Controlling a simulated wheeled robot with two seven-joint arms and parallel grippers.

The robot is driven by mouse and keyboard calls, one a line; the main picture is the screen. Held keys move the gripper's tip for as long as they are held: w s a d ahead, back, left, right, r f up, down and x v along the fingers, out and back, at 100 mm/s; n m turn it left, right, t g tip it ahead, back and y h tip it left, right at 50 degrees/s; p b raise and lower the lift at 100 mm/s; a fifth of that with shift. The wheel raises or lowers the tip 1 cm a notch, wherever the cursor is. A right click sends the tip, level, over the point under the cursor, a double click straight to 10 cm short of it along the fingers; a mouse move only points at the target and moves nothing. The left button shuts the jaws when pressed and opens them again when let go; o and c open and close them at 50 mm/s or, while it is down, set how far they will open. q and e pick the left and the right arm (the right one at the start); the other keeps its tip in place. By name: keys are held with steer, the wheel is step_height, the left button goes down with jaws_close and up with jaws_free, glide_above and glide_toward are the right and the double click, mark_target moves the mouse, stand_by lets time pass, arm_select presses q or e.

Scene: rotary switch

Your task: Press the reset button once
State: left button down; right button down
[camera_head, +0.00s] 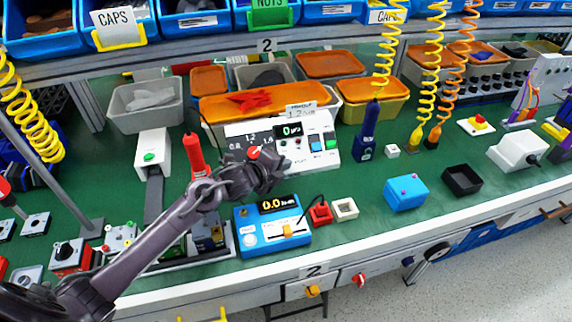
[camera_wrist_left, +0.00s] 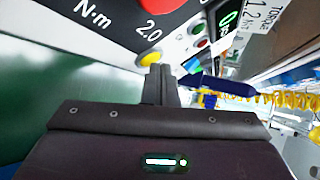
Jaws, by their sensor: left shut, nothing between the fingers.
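A white torque controller box (camera_head: 328,158) stands on the green bench, with a dial scale, a red knob (camera_head: 254,152) and a lit display (camera_head: 291,130). In the left wrist view its panel shows the printed scale, a yellow button (camera_wrist_left: 150,59), a green button (camera_wrist_left: 198,29) and a red button (camera_wrist_left: 194,16). No reset label is readable. My left gripper (camera_head: 280,166) is in front of the box's lower left part and hides some of it. Its shut, empty fingers (camera_wrist_left: 160,70) point at the panel near the yellow button; I cannot tell whether they touch it.
A blue meter box (camera_head: 272,240) stands below the gripper. A red screwdriver (camera_head: 194,156) is to the left and a blue screwdriver (camera_head: 369,125) to the right. Orange-lidded bins (camera_head: 250,105) are behind. Free green bench lies right of the controller.

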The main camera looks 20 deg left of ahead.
arm_select(q)
steer(key=shift+s+d+r+p, duration=0.3)
steer(key=shift+s+r+p, duration=0.25)
steer(key=shift+p, duration=0.1)
steer(key=s+d+r+p, duration=0.2)
steer(key=s+r+p, duration=0.1)
steer(key=shift+r, duration=0.3)
stand_by(0.4)
steer(key=shift+f, duration=0.1)
stand_by(0.7)
